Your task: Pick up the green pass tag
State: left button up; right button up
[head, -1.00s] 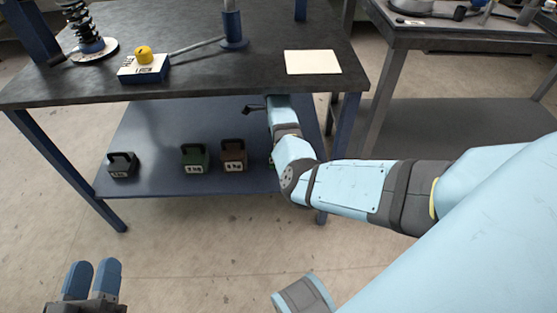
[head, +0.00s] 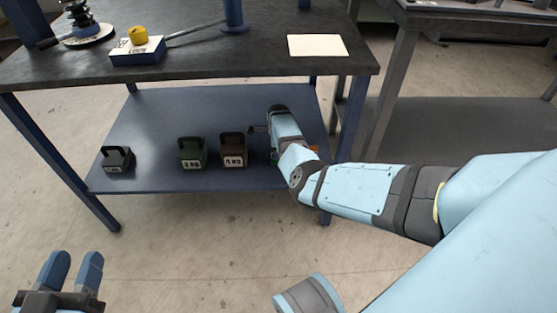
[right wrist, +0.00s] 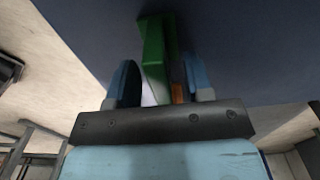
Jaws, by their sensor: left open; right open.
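A green object, seemingly the pass tag (right wrist: 153,55), stands up from the dark blue surface in the right wrist view. It is between the two blue fingers of my right gripper (right wrist: 160,68), which is open, with a gap beside it. A small orange piece (right wrist: 178,92) shows just right of it. In the head view my right arm reaches over the lower shelf and hides most of that spot; only small bits of green and orange show beside the arm. My left gripper (head: 71,268) is open and empty at the lower left, above the floor.
The tabletop above holds a white sheet (head: 317,45) and a blue box with a yellow knob (head: 138,48). Table legs flank the shelf.

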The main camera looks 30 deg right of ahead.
grip_shut()
jog(key=shift+r, duration=0.1)
